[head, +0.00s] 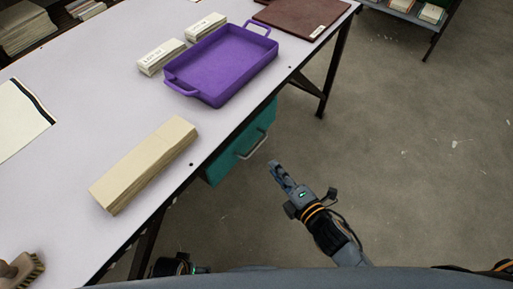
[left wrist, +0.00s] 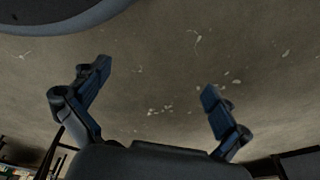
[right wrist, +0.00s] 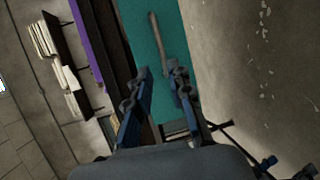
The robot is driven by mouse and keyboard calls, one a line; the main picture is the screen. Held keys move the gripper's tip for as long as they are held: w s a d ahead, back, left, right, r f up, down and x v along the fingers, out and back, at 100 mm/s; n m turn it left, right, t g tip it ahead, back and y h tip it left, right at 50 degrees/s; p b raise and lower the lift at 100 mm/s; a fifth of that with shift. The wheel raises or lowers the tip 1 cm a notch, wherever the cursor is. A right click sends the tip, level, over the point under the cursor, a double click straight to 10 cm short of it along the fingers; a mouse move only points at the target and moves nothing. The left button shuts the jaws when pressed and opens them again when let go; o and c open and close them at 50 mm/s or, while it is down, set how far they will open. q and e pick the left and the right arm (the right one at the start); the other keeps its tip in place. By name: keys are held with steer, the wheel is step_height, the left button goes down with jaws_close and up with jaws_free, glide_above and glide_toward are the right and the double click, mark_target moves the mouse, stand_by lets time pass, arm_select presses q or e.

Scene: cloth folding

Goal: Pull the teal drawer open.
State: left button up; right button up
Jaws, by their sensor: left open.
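The teal drawer (head: 226,166) sits under the table's near edge, its front facing me, with a grey bar handle (head: 253,144). The drawer front (right wrist: 147,75) and handle (right wrist: 155,32) also show in the right wrist view. My right gripper (head: 278,172) is in front of the drawer, short of the handle and apart from it. In the right wrist view its fingers (right wrist: 159,72) are parted by a narrow gap, with nothing between them, and the handle lies ahead of that gap. My left gripper (left wrist: 156,78) is wide open and empty above the floor.
The white table (head: 90,125) carries a purple tray (head: 228,62), a long beige stack (head: 145,163), two small labelled bundles, a brown board (head: 303,15) and a brush (head: 20,268). The grey floor (head: 410,150) right of the table is clear near the right gripper.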

mark_target(257, 145)
arm_select(q)
steer(key=shift+w+d+r+b, duration=0.1)
steer(key=shift+w+r+b, duration=0.25)
steer(key=shift+r, duration=0.45)
steer(key=shift+w+a+r+b, duration=0.1)
steer(key=shift+w+r, duration=0.35)
steer(key=shift+r, duration=0.3)
steer(key=shift+w+d+r+b, duration=0.1)
steer(key=shift+w+r+b, duration=0.25)
steer(key=shift+r, duration=0.45)
arm_select(e)
steer(key=shift+x, duration=5.9)
steer(key=shift+c, duration=0.2)
jaws_close()
steer(key=shift+d, duration=0.1)
